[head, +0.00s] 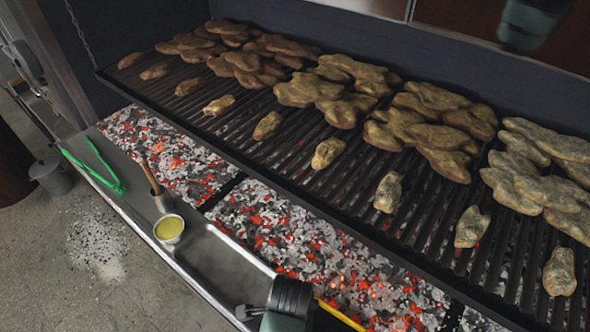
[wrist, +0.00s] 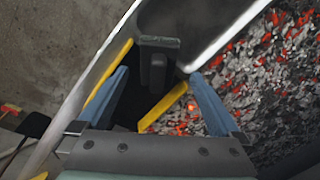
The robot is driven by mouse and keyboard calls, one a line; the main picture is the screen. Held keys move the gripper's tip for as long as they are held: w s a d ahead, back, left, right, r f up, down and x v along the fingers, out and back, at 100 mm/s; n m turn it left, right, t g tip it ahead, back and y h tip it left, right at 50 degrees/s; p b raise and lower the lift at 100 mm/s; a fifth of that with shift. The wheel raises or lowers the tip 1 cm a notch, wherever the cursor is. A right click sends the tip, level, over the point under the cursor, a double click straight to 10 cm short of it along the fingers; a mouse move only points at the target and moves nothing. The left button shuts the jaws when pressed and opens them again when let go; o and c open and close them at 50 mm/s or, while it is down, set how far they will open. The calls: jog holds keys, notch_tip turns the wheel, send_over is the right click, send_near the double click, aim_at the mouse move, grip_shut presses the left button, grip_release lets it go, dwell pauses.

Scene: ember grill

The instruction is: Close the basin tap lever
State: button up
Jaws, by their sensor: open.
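In the wrist view my gripper (wrist: 158,73) is open, its two blue fingers apart. A dark grey upright block with a wider flat top (wrist: 158,43) shows between and just beyond the fingertips; it may be the tap lever, but I cannot tell for sure. I see no clear contact with it. The steel basin (head: 222,262) lies along the grill's front ledge in the head view. Its rim also shows in the wrist view (wrist: 225,35). In the head view my arm covers the basin's near end, and the tap lever cannot be made out there.
Glowing coals (head: 265,220) lie beside the basin, under a grate (head: 300,150) of meat pieces. A cup of yellow liquid (head: 169,228), a wooden-handled brush (head: 151,178) and green tongs (head: 95,170) are along the ledge. Yellow bars (wrist: 163,106) show near my fingers.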

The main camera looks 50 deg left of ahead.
jog(key=shift+w+f+p, duration=0.2)
jog(key=shift+w+f, duration=0.05)
jog(key=shift+f, duration=0.95)
jog(key=shift+w+f+p, duration=0.15)
jog(key=shift+w+f, duration=0.05)
jog(key=shift+f, duration=1)
jog(key=shift+r, duration=0.1)
jog(key=c, duration=1.5)
